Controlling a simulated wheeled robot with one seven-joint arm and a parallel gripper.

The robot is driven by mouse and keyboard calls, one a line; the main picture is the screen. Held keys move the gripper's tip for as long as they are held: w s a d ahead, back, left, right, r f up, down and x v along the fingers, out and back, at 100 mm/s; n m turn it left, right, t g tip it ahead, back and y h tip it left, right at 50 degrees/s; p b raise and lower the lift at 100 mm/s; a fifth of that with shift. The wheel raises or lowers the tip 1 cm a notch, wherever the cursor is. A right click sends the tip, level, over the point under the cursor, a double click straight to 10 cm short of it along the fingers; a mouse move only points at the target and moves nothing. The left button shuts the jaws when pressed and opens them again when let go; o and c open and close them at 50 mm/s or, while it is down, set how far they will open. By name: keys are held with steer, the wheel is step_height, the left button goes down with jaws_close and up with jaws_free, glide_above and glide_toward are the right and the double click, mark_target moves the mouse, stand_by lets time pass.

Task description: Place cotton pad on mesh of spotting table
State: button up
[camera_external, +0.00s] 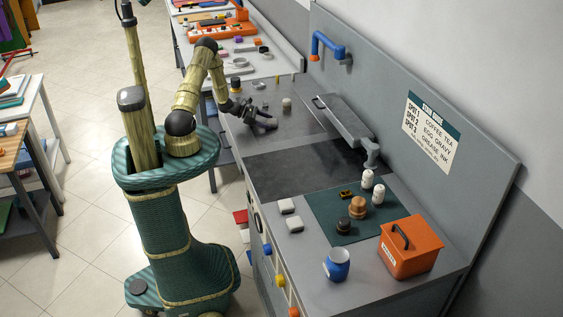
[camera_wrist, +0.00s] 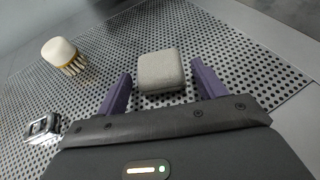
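A pale grey, rounded square cotton pad (camera_wrist: 160,68) lies flat on the perforated metal mesh (camera_wrist: 110,57) in the wrist view. My gripper (camera_wrist: 161,78) is open, its two purple fingers spread behind and to either side of the pad, with gaps between. In the external view my gripper (camera_external: 265,122) is low over the mesh (camera_external: 300,125) at the far part of the spotting table; the pad there is a small light shape at its tip. Two similar pads (camera_external: 286,206) lie on the nearer grey top.
A brush (camera_wrist: 62,54) with a cream top stands on the mesh, and a small metal item (camera_wrist: 42,128) lies left of my gripper. Bottles and an orange box (camera_external: 411,252) occupy the near end.

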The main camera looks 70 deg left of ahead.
steer(key=shift+r, duration=0.15)
steer(key=shift+r, duration=0.15)
steer(key=b+v, duration=0.2)
steer(key=v, duration=1)
steer(key=shift+a, duration=0.1)
stand_by(0.4)
